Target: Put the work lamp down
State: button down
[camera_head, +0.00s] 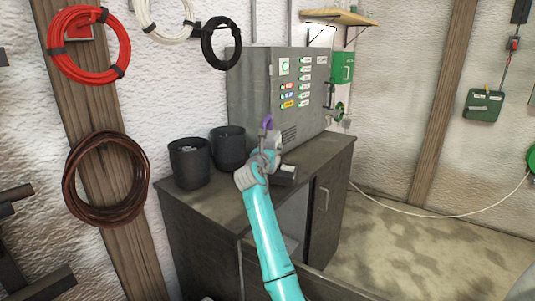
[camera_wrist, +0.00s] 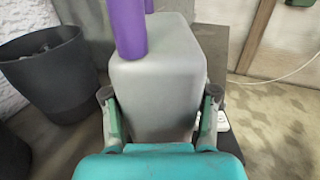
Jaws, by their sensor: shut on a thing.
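The work lamp (camera_wrist: 155,90) looks like a grey rounded box with a purple bar on top in the wrist view. It fills the middle of that view. My gripper (camera_wrist: 160,98) has one finger on each side of the grey body and is shut on it. In the head view the lamp's purple part (camera_head: 267,122) rises above my gripper (camera_head: 266,155), in front of the grey control box. My wrist hides most of the lamp there. The lamp is at or above the dark cabinet top (camera_head: 325,155); I cannot tell whether it touches.
Two black pots (camera_head: 188,163) stand on the cabinet's left part; one pot (camera_wrist: 45,72) is close left of the lamp in the wrist view. The grey control box (camera_head: 250,85) stands at the back. Cable coils (camera_head: 107,180) hang on the wall.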

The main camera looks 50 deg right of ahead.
jog(key=w+d+f, duration=0.3)
jog(key=w+d, duration=0.2)
jog(key=d, duration=0.5)
jog(key=shift+w+d, duration=0.2)
jog(key=shift+d, duration=0.1)
jog(key=shift+f, duration=0.1)
jog(key=shift+c, duration=1.2)
grip_release()
jog(key=shift+f, duration=0.2)
